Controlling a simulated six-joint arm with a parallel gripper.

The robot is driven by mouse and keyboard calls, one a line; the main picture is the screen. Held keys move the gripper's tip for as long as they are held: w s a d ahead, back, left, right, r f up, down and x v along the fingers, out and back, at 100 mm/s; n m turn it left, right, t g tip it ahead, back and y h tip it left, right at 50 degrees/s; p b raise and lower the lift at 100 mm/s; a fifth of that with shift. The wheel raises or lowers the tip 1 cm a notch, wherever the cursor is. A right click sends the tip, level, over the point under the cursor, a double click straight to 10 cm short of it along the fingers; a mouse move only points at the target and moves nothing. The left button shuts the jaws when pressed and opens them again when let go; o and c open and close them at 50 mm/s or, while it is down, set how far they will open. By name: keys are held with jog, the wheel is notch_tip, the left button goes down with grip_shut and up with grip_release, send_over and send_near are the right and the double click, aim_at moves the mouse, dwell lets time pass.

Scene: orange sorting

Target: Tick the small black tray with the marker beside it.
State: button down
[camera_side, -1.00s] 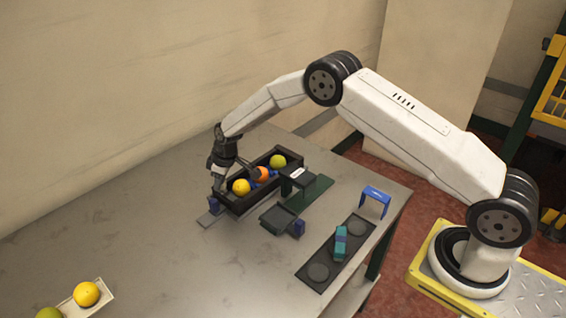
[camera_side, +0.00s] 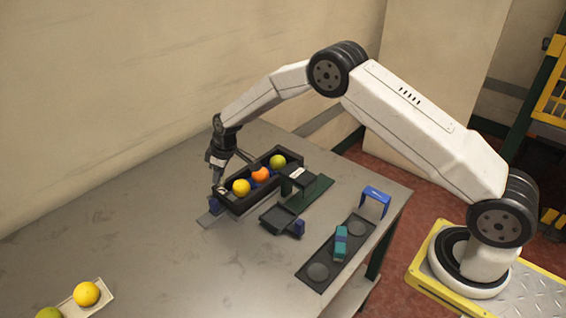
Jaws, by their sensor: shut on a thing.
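The small black tray (camera_side: 277,219) lies on the grey table, in front of the long black fruit tray. A small dark blue block (camera_side: 299,229) stands at its right corner; I cannot tell whether it is the marker. My gripper (camera_side: 220,188) is at the near-left end of the long tray, left of the yellow fruit. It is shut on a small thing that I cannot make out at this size. A dark slim part of the gripper reaches right toward the tray's back wall.
The long tray (camera_side: 238,210) holds yellow (camera_side: 241,187), orange (camera_side: 260,174) and green (camera_side: 278,161) fruits. A dark mat (camera_side: 311,277) with a teal block (camera_side: 341,243) and a blue arch (camera_side: 376,195) stand right. The table's left is mostly clear.

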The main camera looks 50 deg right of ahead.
jog(key=shift+r, duration=2.25)
